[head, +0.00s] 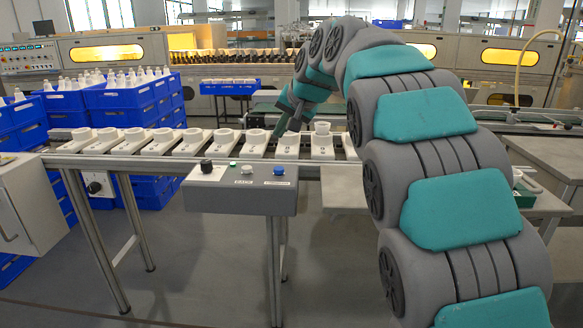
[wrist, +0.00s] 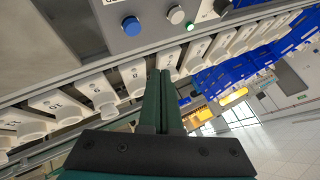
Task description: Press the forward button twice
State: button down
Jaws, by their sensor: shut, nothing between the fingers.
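The grey control box (head: 240,197) stands on the near side of the conveyor. My gripper (head: 279,130) is over the conveyor, beyond the box. In the wrist view my gripper (wrist: 160,73) is shut and empty, with the blue button (wrist: 131,26) and grey button (wrist: 176,14) past its tips, apart from them.
A row of white holders (head: 190,143) runs along the conveyor; one near my gripper carries a white piece (head: 322,128). Blue crates (head: 125,95) of white bulbs are stacked at left. A grey table (head: 545,160) is at right. Open floor lies before the box.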

aim_at(280, 170)
jog(key=shift+w+a+r, duration=0.25)
jog(key=shift+w+r, duration=0.4)
jog(key=shift+w, duration=0.05)
jog(key=shift+f+b, duration=1.8)
jog(key=shift+f, duration=2.65)
jog(key=shift+f, duration=0.4)
